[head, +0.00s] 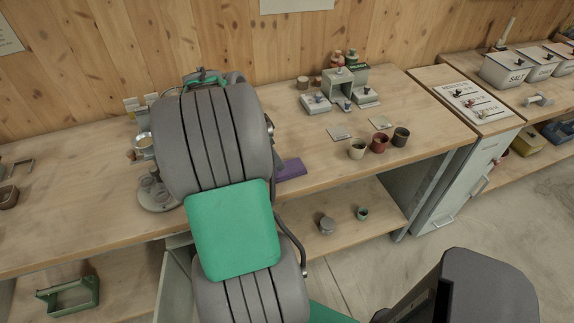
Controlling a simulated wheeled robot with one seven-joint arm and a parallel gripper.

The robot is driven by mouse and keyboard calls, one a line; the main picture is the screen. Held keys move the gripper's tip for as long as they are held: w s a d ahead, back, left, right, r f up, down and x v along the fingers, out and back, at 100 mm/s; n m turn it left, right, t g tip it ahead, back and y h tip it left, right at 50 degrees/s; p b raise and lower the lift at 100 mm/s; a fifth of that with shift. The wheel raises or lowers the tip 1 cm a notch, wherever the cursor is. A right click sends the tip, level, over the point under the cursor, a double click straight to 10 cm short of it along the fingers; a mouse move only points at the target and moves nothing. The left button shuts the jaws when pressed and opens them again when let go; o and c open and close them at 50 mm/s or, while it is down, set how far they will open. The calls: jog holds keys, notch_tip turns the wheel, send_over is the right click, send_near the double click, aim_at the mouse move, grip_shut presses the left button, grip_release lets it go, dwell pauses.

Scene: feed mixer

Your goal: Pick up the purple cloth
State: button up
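The purple cloth (291,169) lies flat on the wooden counter near its front edge, just right of my arm. My grey and green arm stands in front of the counter and hides the left part of the cloth. My gripper is not visible in this view, so I cannot see how it stands relative to the cloth.
The wooden counter (285,124) has cups (379,143) and a grey dispenser (339,86) to the right. A round tray (158,203) with glasses is left of my arm. A lower shelf (345,233) holds two small pots. Bare counter lies right of the cloth.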

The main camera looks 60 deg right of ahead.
aim_at(287, 167)
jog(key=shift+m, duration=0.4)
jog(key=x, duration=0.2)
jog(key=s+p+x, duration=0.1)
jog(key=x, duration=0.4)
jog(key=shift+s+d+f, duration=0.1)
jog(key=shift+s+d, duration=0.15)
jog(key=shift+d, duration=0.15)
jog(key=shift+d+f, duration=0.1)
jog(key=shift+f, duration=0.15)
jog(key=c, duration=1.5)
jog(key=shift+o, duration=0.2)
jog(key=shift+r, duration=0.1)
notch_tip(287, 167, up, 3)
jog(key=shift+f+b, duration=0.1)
jog(key=shift+b, duration=0.35)
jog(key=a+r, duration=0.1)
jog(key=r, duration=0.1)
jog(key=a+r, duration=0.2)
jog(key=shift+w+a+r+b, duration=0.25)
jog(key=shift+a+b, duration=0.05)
jog(key=shift+b, duration=0.05)
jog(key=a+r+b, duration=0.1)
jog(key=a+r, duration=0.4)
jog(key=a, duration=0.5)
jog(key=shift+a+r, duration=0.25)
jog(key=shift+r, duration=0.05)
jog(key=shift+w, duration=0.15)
